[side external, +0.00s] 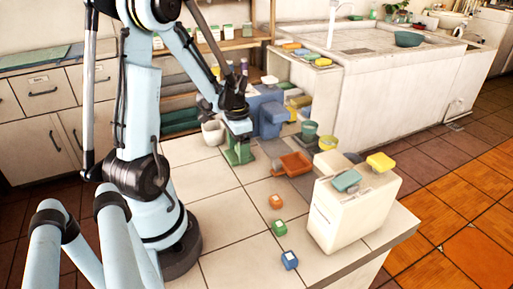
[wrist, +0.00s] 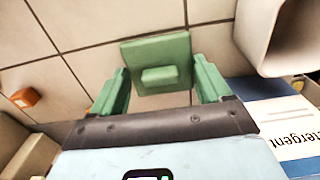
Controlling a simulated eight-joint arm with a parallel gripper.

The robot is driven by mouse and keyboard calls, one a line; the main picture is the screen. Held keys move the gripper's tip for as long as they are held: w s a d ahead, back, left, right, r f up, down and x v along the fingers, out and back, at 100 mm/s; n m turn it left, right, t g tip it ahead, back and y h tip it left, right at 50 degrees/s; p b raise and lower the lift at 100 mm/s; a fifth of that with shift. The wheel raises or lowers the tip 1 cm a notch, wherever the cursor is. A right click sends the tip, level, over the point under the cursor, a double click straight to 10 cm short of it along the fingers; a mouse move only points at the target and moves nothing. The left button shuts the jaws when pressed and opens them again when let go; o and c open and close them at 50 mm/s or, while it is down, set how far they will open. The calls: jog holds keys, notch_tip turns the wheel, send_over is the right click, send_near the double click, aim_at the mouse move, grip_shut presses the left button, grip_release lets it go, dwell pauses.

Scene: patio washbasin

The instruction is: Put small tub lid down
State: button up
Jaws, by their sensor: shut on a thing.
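A green square lid (wrist: 135,53) with a raised block grip in its middle shows in the wrist view. I take it to be the small tub lid. My gripper (wrist: 158,88) has green fingers on either side of it and is shut on it. The lid's flat face is towards the wrist camera, above pale tiles. In the side view my gripper (side external: 238,152) points down low over the tiled counter, left of the orange scoop-like tray. Green fingers and lid blend there, so any gap below the lid cannot be told.
A white pot (side external: 213,132) and a blue detergent box (side external: 270,117) stand close by. An orange tray (side external: 295,163) lies to the right. Small orange (side external: 276,201), green (side external: 279,228) and blue (side external: 289,260) blocks lie in front. A white box (side external: 345,215) stands right. Left-front tiles are clear.

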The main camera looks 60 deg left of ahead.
jog(key=o, duration=1)
jog(key=shift+f, duration=0.1)
jog(key=shift+c, duration=0.2)
notch_tip(320, 180, up, 12)
jog(key=w+d+t, duration=0.1)
jog(key=d+t, duration=0.2)
jog(key=d, duration=0.7)
jog(key=w+d+r+t, duration=0.1)
jog(key=d+t, duration=0.3)
jog(key=d, duration=0.7)
jog(key=shift+w+d+r, duration=0.2)
jog(key=shift+w+d, duration=0.1)
jog(key=shift+w, duration=0.3)
